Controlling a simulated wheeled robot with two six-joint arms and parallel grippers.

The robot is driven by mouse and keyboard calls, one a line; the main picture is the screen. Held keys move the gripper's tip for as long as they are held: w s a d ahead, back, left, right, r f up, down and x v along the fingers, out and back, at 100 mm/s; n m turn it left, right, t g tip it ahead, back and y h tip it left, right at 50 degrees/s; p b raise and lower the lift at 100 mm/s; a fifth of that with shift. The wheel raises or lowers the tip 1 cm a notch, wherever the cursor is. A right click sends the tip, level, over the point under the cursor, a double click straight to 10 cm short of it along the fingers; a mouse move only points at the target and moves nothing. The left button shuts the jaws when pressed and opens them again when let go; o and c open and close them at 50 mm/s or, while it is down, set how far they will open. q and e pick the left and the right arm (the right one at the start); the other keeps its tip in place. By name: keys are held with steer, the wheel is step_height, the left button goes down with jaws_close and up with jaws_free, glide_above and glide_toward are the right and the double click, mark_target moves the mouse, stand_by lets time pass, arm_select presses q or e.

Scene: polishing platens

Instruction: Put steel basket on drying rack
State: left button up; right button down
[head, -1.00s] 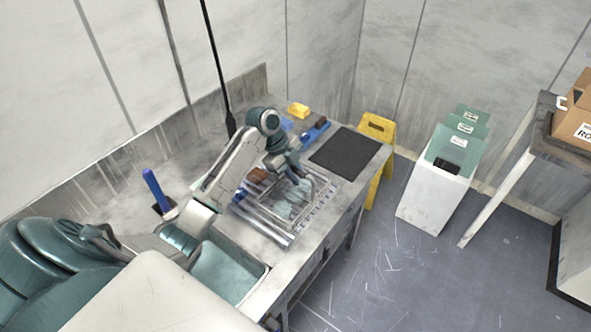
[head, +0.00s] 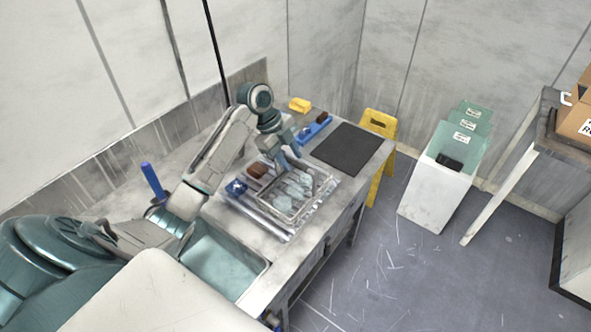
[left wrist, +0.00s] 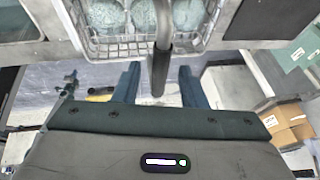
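The steel wire basket (head: 322,184) holds several pale teal pieces and sits on the ribbed metal drying rack (head: 272,226) on the counter. In the left wrist view the basket (left wrist: 112,50) is at the top, with its dark bar-like handle (left wrist: 161,50) reaching toward me. My left gripper (head: 288,157) is above the basket's far side. Its fingers (left wrist: 158,88) are spread, with the handle's end showing between them and not pinched. My right gripper is not in view.
A sink basin (head: 222,262) is left of the rack. A black mat (head: 346,149) lies to its right. A brown block (head: 257,169), a blue tool (head: 313,130) and a yellow block (head: 300,104) are on the counter. A yellow stand (head: 379,124) stands beyond its end.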

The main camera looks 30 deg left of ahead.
arm_select(q)
steer(key=b+v, duration=0.2)
steer(key=v, duration=0.5)
steer(key=shift+r, duration=0.25)
steer(key=shift+f, duration=0.1)
